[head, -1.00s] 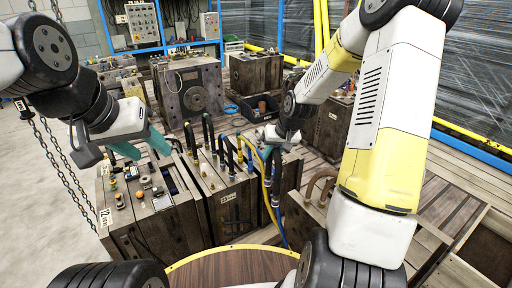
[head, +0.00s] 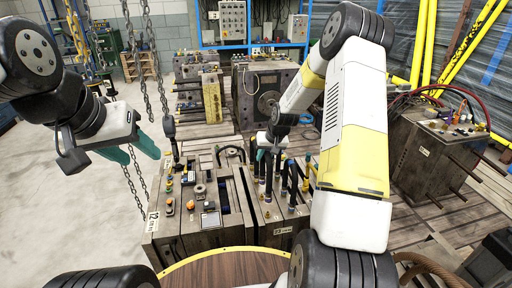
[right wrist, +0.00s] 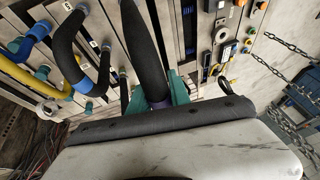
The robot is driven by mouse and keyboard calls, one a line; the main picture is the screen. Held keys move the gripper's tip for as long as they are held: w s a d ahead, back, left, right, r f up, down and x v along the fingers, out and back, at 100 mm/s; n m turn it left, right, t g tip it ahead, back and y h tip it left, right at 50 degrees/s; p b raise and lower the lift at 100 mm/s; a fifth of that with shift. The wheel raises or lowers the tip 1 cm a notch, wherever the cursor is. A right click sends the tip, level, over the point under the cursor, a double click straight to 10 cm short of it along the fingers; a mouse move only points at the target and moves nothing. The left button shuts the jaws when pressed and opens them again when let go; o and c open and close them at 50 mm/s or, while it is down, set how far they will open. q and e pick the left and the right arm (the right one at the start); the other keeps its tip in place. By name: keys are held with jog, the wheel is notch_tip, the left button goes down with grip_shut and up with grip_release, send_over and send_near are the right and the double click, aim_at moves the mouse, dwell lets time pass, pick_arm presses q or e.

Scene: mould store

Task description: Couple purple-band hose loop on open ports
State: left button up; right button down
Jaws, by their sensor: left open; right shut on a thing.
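My right gripper (head: 267,152) is shut on a black hose (right wrist: 145,50) in the right wrist view. A purple band (right wrist: 160,103) shows on that hose between the teal fingers. The hose runs up from the fingers, over the mould top; its other end is out of sight. In the head view this gripper is above the left end of the hose row on mould 22 (head: 283,230). My left gripper (head: 138,152) is open and empty, left of and above mould 12 (head: 165,240). I cannot make out which ports are open.
Other black hoses (right wrist: 65,45) with blue ends and a yellow hose (right wrist: 35,80) stand close beside the held one. Hanging chains (head: 128,180) are near my left gripper. A mould with red hoses (head: 430,150) stands at right. Floor at left (head: 60,200) is clear.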

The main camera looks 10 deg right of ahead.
jog(key=shift+f, duration=4.45)
dwell(1.0)
jog(key=c, duration=1.1)
grip_release()
jog(key=v, duration=0.7)
jog(key=shift+s+d+r, duration=0.1)
jog(key=shift+d+r, duration=0.05)
jog(key=shift+r, duration=0.2)
